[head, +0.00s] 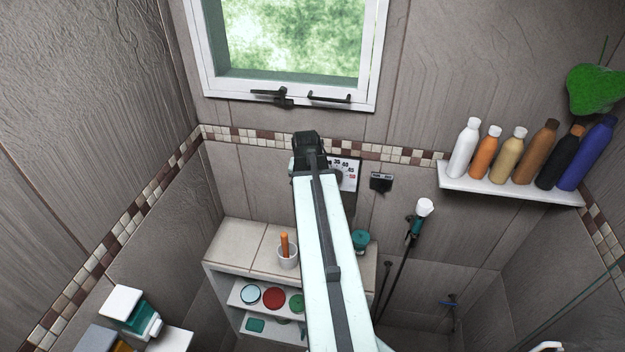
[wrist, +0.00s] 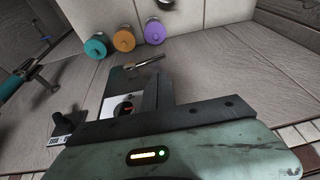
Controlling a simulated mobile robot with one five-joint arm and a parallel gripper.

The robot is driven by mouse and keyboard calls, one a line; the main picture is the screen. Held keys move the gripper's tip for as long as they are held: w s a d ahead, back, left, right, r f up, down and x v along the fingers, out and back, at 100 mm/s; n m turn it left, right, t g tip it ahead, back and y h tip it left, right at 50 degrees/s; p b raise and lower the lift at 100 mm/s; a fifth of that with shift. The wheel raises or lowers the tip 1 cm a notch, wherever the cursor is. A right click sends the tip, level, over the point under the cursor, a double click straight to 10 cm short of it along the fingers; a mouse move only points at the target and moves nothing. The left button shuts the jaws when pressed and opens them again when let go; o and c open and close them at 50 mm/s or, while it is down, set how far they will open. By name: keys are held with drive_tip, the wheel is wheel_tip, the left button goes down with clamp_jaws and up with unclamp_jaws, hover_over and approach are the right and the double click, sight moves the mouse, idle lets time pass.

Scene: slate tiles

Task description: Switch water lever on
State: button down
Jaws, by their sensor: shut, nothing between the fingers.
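A white wall panel with printed numbers (head: 348,172) is on the back wall, partly hidden by my arm in the head view. In the wrist view a white panel with a dark round part (wrist: 122,106) shows beside my fingers, and a thin bar-like piece (wrist: 146,62) sticks out near it. A small black fitting with a pale label (head: 381,181) is on the wall to the right; it also shows in the wrist view (wrist: 66,126). I cannot tell which part is the water lever. My gripper (wrist: 162,90) is shut and empty, in front of the wall close to the panel.
A tiled shelf unit (head: 232,262) stands below, with a cup and jars. A hand shower (head: 422,208) hangs at the right. A wall shelf (head: 500,186) holds several bottles at the upper right. A window (head: 290,45) is above.

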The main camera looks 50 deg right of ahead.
drive_tip(key=shift+s+d+r, duration=0.25)
drive_tip(key=shift+d+r, duration=0.1)
drive_tip(key=shift+d, duration=0.25)
drive_tip(key=b+x, duration=1.3)
drive_tip(key=x, duration=0.1)
drive_tip(key=shift+w+d, duration=0.1)
